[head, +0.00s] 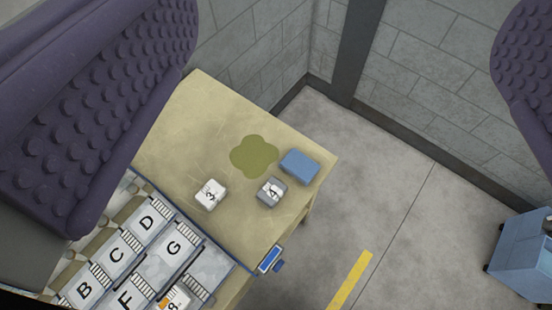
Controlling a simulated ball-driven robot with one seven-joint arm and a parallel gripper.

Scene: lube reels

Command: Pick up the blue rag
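The blue rag (300,167) looks like a small folded block. It lies on the tan tabletop (180,125) near the table's far right corner, beside a dark olive puddle (254,156). My gripper (345,80) shows as two purple, studded finger pads, one large at the upper left and one at the upper right edge. They are wide apart, with nothing between them that I can see held. The rag appears between and below the pads in the picture, apart from both.
A white block marked 3 (210,194) and a grey block marked 4 (272,192) stand close to the rag. A lettered tray (215,240) fills the table's lower left. A blue cart (525,255) stands at right. Grey block walls rise behind; the floor between is clear.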

